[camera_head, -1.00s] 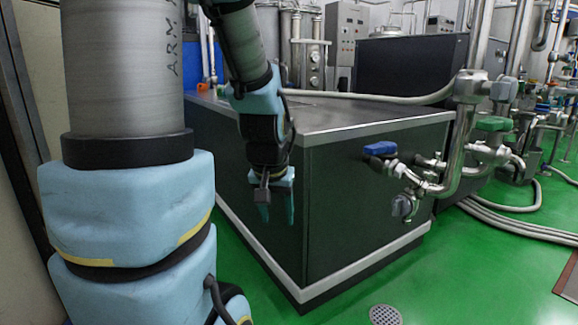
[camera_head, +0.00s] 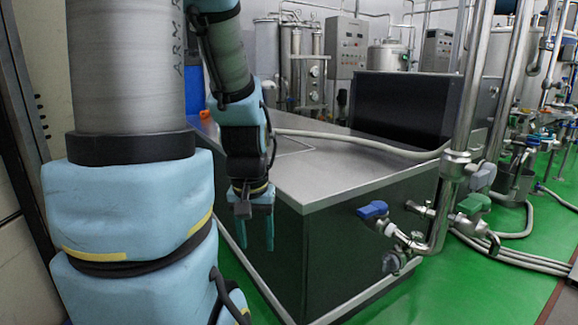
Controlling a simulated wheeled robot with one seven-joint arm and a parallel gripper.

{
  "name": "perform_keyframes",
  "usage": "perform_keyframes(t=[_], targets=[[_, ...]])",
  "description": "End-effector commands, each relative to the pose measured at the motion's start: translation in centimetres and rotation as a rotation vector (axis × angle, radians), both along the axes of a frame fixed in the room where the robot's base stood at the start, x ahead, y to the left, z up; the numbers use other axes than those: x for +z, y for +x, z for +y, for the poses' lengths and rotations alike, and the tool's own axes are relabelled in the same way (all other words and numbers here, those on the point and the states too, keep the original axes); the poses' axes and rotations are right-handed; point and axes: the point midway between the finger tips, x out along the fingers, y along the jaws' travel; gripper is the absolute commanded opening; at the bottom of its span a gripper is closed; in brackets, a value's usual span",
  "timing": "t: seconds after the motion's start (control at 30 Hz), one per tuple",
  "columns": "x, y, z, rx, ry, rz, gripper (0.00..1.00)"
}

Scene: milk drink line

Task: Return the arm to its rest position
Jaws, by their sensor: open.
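My gripper (camera_head: 256,232) hangs from my light-blue and grey arm in the left middle of the head view. Its two green fingers point down and stand apart, with nothing between them. It is in front of the near left side of a dark cabinet (camera_head: 345,235) with a steel top. The view does not settle whether any gap remains between the fingers and the cabinet's side.
A grey hose (camera_head: 350,139) crosses the cabinet top. Hoses lie on the green floor (camera_head: 470,285), which is clear at the front right. Steel tanks stand behind.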

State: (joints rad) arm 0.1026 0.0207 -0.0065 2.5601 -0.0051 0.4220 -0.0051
Motion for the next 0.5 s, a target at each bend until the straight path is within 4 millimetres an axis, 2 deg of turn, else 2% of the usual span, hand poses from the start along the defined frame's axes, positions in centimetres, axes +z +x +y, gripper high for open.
perform_keyframes(t=[0.03, 0.4, 0.5], targets=[[3.3, 0.0, 0.0, 0.000, 0.000, 0.000, 0.55], [14.5, 0.0, 0.0, 0.000, 0.000, 0.000, 0.55], [16.9, 0.0, 0.0, 0.000, 0.000, 0.000, 0.55]])
